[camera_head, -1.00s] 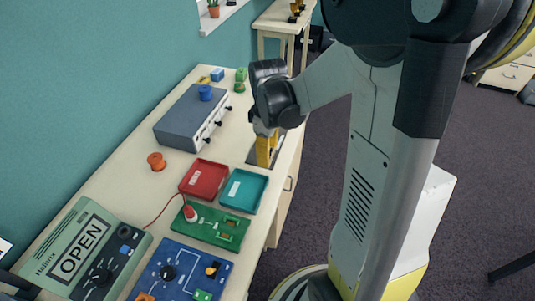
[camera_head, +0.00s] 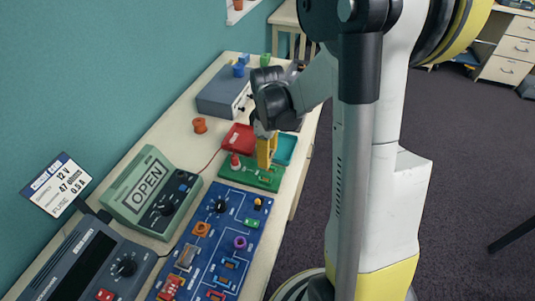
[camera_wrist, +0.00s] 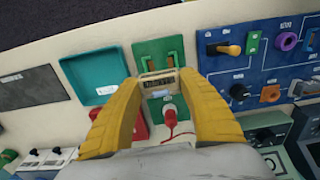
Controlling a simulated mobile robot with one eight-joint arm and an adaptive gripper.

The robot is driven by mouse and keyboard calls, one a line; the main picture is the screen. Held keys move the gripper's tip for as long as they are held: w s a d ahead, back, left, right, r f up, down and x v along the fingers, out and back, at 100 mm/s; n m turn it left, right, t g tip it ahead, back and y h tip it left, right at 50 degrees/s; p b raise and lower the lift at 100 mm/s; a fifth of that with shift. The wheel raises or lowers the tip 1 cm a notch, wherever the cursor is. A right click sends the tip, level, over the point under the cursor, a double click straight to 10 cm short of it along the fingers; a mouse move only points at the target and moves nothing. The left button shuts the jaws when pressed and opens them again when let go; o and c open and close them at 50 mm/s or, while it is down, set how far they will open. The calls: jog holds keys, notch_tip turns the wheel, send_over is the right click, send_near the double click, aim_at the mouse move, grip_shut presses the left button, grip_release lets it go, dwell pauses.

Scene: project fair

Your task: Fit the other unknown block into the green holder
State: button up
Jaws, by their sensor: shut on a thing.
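My gripper (camera_head: 264,165) is over the green board (camera_head: 232,174), near the small trays. In the wrist view its yellow fingers (camera_wrist: 158,88) are shut on a small beige block (camera_wrist: 157,77) with a dark marked face. The block is held over the green board (camera_wrist: 145,51), in front of a green holder (camera_wrist: 175,57). Whether the block touches the holder I cannot tell. A red probe (camera_wrist: 170,112) with a red lead stands on the same board, on the near side of the block. The fingers hide the block in the head view.
A teal tray (camera_wrist: 97,76) and a red tray (camera_head: 238,136) lie beside the green board. A blue circuit board (camera_head: 222,230) with knobs and parts lies on its other side. A meter (camera_head: 150,192) reads OPEN. An orange spool (camera_head: 199,125) stands on bare tabletop.

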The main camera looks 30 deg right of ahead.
aim_at(267, 175)
jog(key=shift+a+f+b, duration=0.1)
jog(key=shift+f+b, duration=2.25)
jog(key=shift+f, duration=0.8)
jog(key=shift+f+b, duration=0.45)
jog(key=shift+b, duration=0.2)
jog(key=o, duration=1.7)
jog(key=shift+r+p, duration=3)
jog(key=shift+r, duration=1.05)
